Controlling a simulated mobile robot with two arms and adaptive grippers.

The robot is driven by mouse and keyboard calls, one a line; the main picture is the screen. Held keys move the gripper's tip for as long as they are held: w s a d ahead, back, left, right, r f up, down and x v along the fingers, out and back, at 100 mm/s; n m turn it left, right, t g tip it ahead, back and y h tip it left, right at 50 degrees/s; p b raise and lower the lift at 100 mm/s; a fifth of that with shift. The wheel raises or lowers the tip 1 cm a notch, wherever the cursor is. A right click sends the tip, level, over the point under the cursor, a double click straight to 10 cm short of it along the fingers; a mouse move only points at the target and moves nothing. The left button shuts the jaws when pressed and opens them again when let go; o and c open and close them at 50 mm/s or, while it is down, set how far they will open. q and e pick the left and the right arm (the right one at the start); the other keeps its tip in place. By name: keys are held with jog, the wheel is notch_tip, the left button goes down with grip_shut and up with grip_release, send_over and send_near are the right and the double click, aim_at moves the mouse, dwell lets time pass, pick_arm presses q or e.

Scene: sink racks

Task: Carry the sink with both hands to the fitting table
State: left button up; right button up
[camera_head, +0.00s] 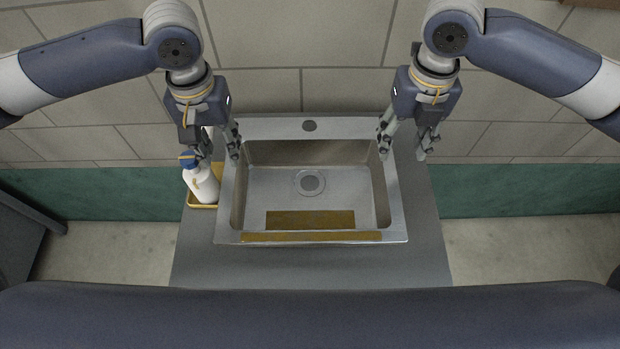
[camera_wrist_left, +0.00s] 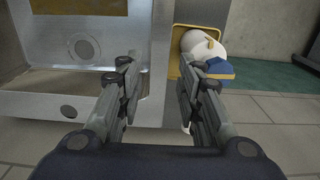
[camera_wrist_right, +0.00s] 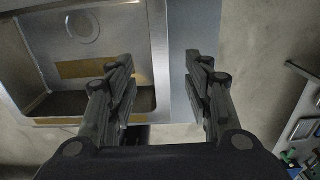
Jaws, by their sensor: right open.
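The steel sink (camera_head: 310,126) sits on a grey table (camera_head: 428,250), its basin facing up, with a round drain inside and brown strips near its front. My left gripper (camera_head: 212,152) is open and points down over the sink's left rim. In the left wrist view, the sink's side edge (camera_wrist_left: 157,60) lies between the spread fingers. My right gripper (camera_head: 403,152) is open above the sink's right rim. In the right wrist view, the rim (camera_wrist_right: 160,60) lies between its fingers. I cannot tell whether any finger touches the sink.
A white bottle (camera_head: 203,186) with a blue cap stands in a yellow tray (camera_head: 205,205) close to the left gripper and the sink's left side. A tiled wall (camera_head: 300,50) is behind. Small items (camera_wrist_right: 301,130) on a dark surface show at the right wrist view's right edge.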

aim_at(229, 171)
pick_arm(q)
notch_tip(229, 171, down, 8)
jog(key=shift+f, duration=0.15)
pick_arm(e)
notch_tip(229, 171, down, 8)
jog(key=shift+f, duration=0.2)
pick_arm(q)
jog(key=shift+w+f, duration=0.1)
jog(key=shift+f, duration=0.55)
pick_arm(e)
jog(key=shift+w+f, duration=0.1)
jog(key=shift+f, duration=0.45)
pick_arm(q)
jog(key=c, duration=0.6)
pick_arm(e)
jog(key=c, duration=0.6)
pick_arm(q)
grip_shut()
pick_arm(e)
grip_shut()
pick_arm(q)
jog(key=shift+r, duration=0.15)
pick_arm(e)
jog(key=shift+r, duration=0.1)
